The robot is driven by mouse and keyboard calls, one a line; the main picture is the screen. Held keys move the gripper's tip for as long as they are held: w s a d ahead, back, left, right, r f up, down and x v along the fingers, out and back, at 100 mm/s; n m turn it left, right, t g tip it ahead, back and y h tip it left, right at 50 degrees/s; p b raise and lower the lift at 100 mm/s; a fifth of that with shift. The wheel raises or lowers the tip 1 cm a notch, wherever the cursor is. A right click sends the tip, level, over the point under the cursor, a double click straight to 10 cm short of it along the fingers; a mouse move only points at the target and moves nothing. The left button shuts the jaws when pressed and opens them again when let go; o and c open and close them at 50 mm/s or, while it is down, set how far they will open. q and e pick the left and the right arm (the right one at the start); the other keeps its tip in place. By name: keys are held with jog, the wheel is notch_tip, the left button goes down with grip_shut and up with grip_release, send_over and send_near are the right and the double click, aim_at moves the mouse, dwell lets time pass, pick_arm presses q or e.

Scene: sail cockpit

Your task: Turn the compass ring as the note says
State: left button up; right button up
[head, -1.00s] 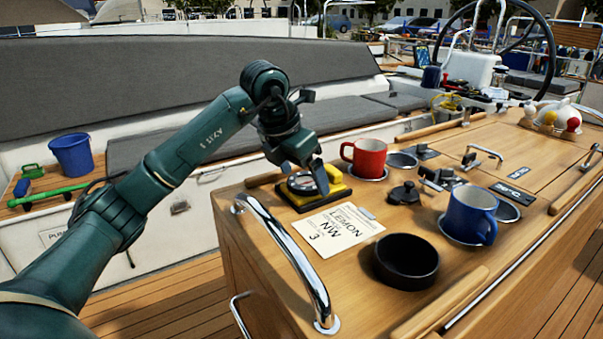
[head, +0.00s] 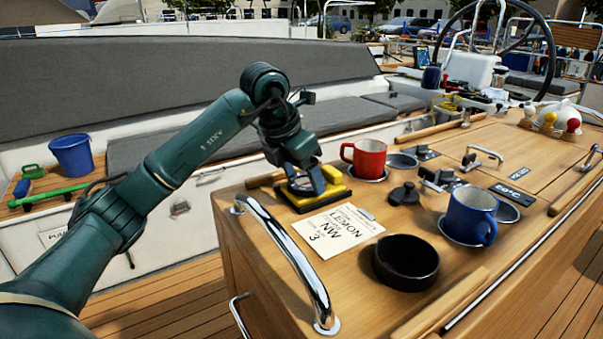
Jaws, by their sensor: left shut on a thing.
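The compass (head: 334,190) has a yellow body on a dark base and sits at the near left of the wooden cockpit table. My left gripper (head: 306,188) points down over it, shut on the compass ring, and hides most of the ring and the dial. The note (head: 325,247) lies on the table just in front of the compass. Its larger words read "LEMON", "NW" and "3"; the smaller print is too small to read. My right gripper is not in view.
A red mug (head: 369,157) stands close to the right of the compass. A black round bowl (head: 405,262), a blue mug (head: 470,214) and a black knob (head: 404,193) stand further right. A steel handrail (head: 300,268) runs along the table's near left edge.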

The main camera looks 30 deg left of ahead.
pick_arm(q)
jog(key=shift+r, duration=0.1)
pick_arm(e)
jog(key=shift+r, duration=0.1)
pick_arm(q)
jog(key=shift+w+a+m+g+h+p, duration=0.1)
jog(key=shift+m+g+h+p, duration=0.1)
jog(key=shift+m+p, duration=0.25)
jog(key=shift+a+m+g+h+p, duration=0.1)
jog(key=shift+m+h+p, duration=0.15)
jog(key=shift+m, duration=0.4)
jog(key=shift+r+m+h+p, duration=0.1)
jog(key=shift+m+h+p, duration=0.15)
jog(key=shift+m+p, duration=0.45)
jog(key=shift+w+a+m+g+h, duration=0.15)
jog(key=shift+m+g+h, duration=0.15)
jog(key=shift+m, duration=0.7)
jog(key=shift+w+m+g+h+p, duration=0.15)
jog(key=shift+m+g+h+p, duration=0.25)
jog(key=shift+m+p, duration=0.85)
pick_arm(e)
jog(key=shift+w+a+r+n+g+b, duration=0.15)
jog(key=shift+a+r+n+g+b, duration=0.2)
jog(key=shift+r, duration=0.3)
pick_arm(q)
jog(key=shift+m, duration=0.35)
jog(key=o, duration=1)
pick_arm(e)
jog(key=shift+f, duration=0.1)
